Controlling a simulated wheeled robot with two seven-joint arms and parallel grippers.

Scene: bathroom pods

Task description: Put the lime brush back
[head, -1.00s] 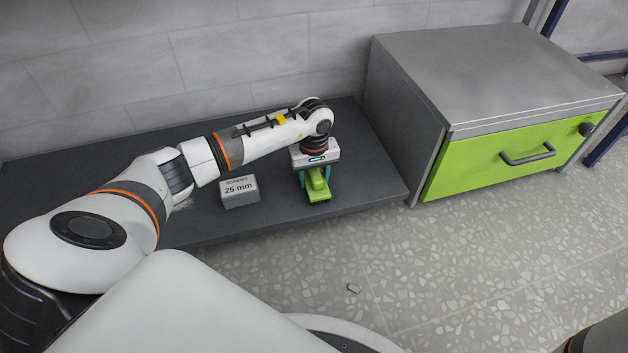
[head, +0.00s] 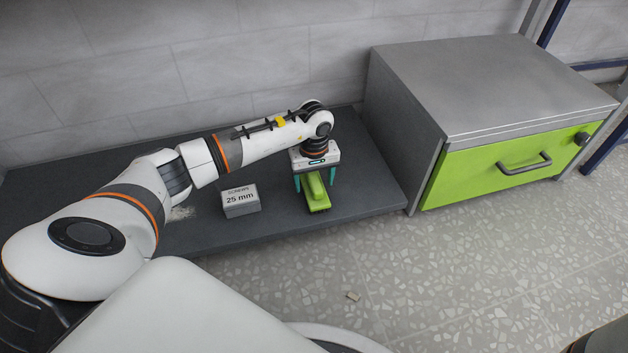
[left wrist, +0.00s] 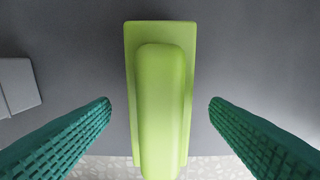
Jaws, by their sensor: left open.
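The lime brush (head: 317,197) lies on the dark grey slab (head: 365,190), near its front edge. In the left wrist view the brush (left wrist: 160,90) runs lengthwise down the middle, its raised handle facing the camera. My left gripper (head: 316,182) points down over the brush, its teal fingers wide open. In the left wrist view one finger stands on each side of the brush, with a clear gap on both sides. The back end of the brush is partly hidden under the gripper in the head view. My right gripper is not in view.
A grey box marked "SCREWS 25 mm" (head: 240,200) stands on the slab just left of the brush. A grey cabinet (head: 480,80) with a closed lime drawer (head: 500,172) stands to the right. A tiled wall is behind.

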